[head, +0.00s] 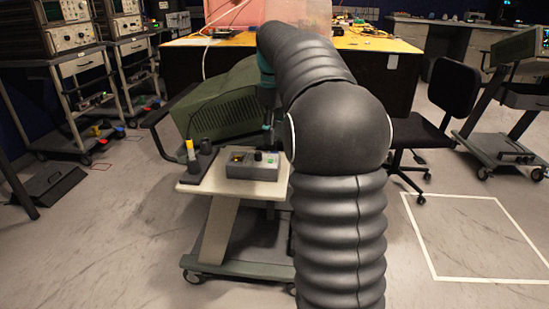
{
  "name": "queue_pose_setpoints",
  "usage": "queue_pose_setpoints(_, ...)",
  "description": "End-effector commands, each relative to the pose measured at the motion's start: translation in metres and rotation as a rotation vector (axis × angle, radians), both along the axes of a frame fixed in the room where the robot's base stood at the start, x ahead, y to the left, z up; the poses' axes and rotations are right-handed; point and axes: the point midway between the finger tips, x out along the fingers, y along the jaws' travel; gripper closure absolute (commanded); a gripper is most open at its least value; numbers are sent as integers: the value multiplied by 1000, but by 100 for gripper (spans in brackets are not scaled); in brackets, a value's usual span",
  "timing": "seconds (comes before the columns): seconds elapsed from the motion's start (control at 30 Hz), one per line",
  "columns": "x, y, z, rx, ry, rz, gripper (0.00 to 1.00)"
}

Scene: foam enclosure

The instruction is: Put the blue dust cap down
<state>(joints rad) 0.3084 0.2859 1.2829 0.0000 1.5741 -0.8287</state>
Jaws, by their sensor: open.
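My gripper (269,132) is small in the head view, partly behind my black arm, with its dark fingers pointing down over the back of a small cart. It is open. I cannot make out a blue dust cap at or below it; the arm covers part of that area. A grey box (247,170) with a small orange display, a black knob and a green button sits on the cart's beige top (214,188), just below and in front of the gripper. Dark posts (205,146) and a yellow-topped piece (189,146) stand at the top's left end.
A black chair (450,95) is to the right. Instrument racks (75,65) stand at the left. The floor inside a white taped outline (470,235) at the right is clear.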

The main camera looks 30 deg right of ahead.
Motion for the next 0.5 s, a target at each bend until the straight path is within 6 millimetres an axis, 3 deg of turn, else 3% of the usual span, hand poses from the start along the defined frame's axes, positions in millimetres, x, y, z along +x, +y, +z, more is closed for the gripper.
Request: queue_pose_setpoints(0.5,3,-2,-52,-1,0,0,60)
